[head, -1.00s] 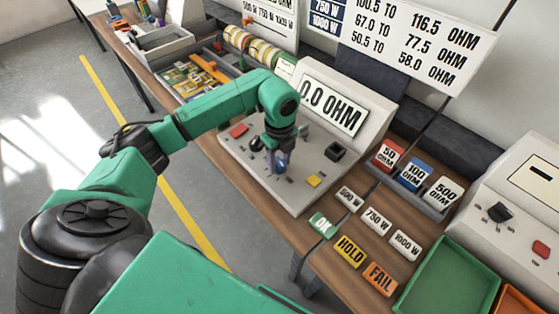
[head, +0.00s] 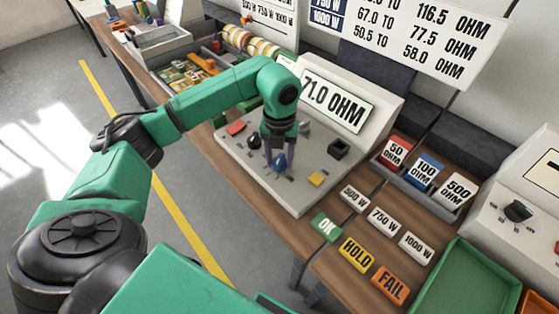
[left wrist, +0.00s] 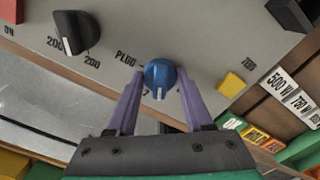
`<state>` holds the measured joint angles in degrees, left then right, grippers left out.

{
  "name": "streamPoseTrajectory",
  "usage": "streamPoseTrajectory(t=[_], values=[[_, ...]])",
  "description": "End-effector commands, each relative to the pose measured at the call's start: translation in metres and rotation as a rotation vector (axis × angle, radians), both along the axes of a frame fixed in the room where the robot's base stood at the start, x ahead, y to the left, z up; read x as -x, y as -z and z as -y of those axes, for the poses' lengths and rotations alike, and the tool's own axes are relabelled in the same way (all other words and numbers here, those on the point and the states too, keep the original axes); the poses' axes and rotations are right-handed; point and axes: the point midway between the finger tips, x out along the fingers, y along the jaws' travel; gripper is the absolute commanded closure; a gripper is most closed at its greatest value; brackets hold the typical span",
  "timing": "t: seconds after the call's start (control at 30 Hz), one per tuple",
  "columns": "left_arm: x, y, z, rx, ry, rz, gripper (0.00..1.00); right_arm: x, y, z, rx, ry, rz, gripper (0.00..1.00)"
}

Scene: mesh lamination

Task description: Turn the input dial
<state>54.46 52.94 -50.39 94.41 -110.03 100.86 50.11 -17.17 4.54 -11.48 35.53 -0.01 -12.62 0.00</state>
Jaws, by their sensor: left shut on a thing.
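The blue dial (left wrist: 160,75) sits on the sloped grey panel of the meter box (head: 230,150), by the label "PLUG". Its white pointer line points down in the left wrist view, toward my wrist. My left gripper (left wrist: 160,92) has its purple fingers on both sides of this dial, shut on it; in the head view the blue dial (head: 280,162) shows below my wrist. The display (head: 334,99) reads "71.0 OHM". A black dial (left wrist: 75,32) is beside the blue one. My right gripper is not in view.
The panel also holds a yellow button (head: 316,180), a red button (head: 235,128) and a black socket (head: 338,149). Tags marked OK (head: 325,227), HOLD (head: 356,254) and FAIL (head: 389,285) lie at the front. A green tray (head: 470,282) stands at the right.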

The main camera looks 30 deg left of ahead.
Motion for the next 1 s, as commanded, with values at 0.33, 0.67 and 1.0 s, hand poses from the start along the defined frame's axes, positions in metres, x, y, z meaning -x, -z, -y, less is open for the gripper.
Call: streamPoseTrajectory(t=[0.33, 0.67, 1.0], values=[[-0.001, 0.001, 0.0, 0.001, 0.327, 0.006, 1.0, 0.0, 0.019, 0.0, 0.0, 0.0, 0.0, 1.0], [-0.001, 0.0, 0.0, -0.001, 0.64, 0.005, 1.0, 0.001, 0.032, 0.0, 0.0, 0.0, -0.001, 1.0], [-0.001, -0.001, 0.0, 0.0, 0.939, 0.006, 1.0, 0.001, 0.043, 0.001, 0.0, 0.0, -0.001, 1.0]])
